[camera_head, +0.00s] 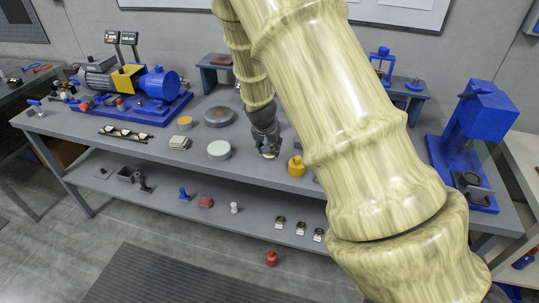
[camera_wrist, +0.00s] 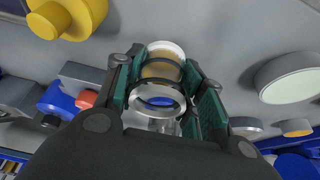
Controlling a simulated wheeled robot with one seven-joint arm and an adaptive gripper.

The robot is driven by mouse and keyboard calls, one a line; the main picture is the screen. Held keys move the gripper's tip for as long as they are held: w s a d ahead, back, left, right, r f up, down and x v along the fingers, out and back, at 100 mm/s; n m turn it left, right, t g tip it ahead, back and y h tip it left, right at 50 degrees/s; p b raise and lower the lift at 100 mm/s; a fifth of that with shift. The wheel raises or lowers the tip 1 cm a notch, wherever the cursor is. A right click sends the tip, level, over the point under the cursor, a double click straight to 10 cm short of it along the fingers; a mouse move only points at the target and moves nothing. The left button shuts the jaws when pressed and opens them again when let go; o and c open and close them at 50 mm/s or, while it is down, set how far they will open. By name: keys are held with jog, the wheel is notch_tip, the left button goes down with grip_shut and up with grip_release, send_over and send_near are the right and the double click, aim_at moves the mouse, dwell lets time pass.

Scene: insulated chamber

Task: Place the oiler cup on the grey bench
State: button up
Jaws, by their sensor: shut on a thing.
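In the wrist view, the oiler cup (camera_wrist: 162,70), a small clear cylinder with amber inside, a white far end and a silver near ring, sits between the green pads of my gripper (camera_wrist: 164,88). The pads are closed on its sides. In the head view, my gripper (camera_head: 268,150) points down over the grey bench (camera_head: 75,125), near its front edge, between a pale round disc and a yellow part. The cup is small and hard to make out there. I cannot tell whether it touches the bench top.
The pale disc (camera_head: 219,150) is left of my gripper, and the yellow part (camera_head: 296,166) is close on its right. A darker round plate (camera_head: 218,116) lies behind. A blue pump set (camera_head: 135,90) fills the bench's left end. A lower shelf (camera_head: 160,201) holds small parts.

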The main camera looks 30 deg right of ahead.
aim_at(270, 154)
jog(key=shift+f+b, duration=1.25)
jog(key=shift+f, duration=0.55)
jog(key=shift+r, duration=0.1)
jog(key=o, duration=1.2)
jog(key=b+v, duration=0.1)
jog(key=v, duration=1.1)
jog(key=shift+b, duration=0.35)
